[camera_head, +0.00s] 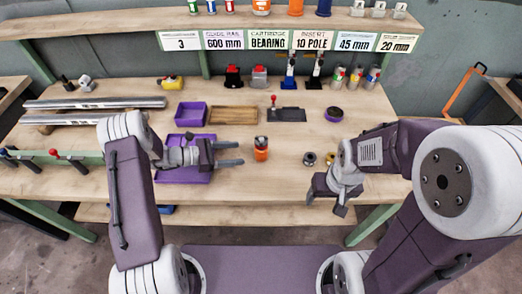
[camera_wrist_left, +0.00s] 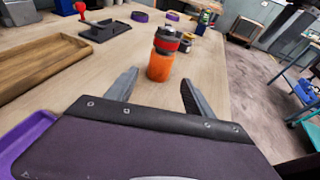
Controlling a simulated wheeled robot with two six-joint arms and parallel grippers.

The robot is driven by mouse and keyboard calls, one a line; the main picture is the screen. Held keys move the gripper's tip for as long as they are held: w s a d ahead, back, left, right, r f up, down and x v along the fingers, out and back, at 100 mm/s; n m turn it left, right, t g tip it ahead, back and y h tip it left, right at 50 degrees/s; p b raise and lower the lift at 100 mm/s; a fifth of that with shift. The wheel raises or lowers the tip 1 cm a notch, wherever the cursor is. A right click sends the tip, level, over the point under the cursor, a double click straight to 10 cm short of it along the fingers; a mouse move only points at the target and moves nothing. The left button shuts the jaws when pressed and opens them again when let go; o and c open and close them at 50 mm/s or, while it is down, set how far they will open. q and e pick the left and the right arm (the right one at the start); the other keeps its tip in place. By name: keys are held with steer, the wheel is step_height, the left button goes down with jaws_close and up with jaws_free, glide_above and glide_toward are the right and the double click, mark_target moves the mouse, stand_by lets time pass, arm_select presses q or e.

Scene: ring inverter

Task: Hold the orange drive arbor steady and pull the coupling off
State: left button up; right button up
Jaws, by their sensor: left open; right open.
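The orange drive arbor (camera_head: 261,154) stands upright on the workbench. It also shows in the left wrist view (camera_wrist_left: 159,67), with a dark and red piece, which looks like the coupling (camera_wrist_left: 167,39), on its top. My left gripper (camera_head: 241,154) is open, its fingers pointing right toward the arbor, and the arbor stands just beyond the fingertips. In the left wrist view the arbor lies between the two open fingers (camera_wrist_left: 155,88), slightly ahead of them. My right gripper (camera_head: 326,198) is open and empty near the bench's front edge, pointing down, right of the arbor and apart from it.
A purple tray (camera_head: 176,175) lies under my left gripper. A wooden tray (camera_head: 234,115), a dark fixture with a red knob (camera_head: 286,114) and a purple ring (camera_head: 333,114) lie behind the arbor. Small dark and brass rings (camera_head: 310,159) lie to its right. Bench between is clear.

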mark_target(256, 153)
arm_select(q)
steer(key=b+x, duration=0.2)
steer(key=x, duration=0.6)
steer(key=shift+d+f+b, duration=0.2)
steer(key=shift+b, duration=0.15)
steer(key=shift+w+d, duration=0.2)
steer(key=shift+d, duration=0.3)
arm_select(e)
step_height(256, 153, down, 3)
steer(key=shift+f, duration=0.1)
arm_select(q)
steer(key=c, duration=0.9)
arm_select(e)
steer(key=shift+c, duration=0.3)
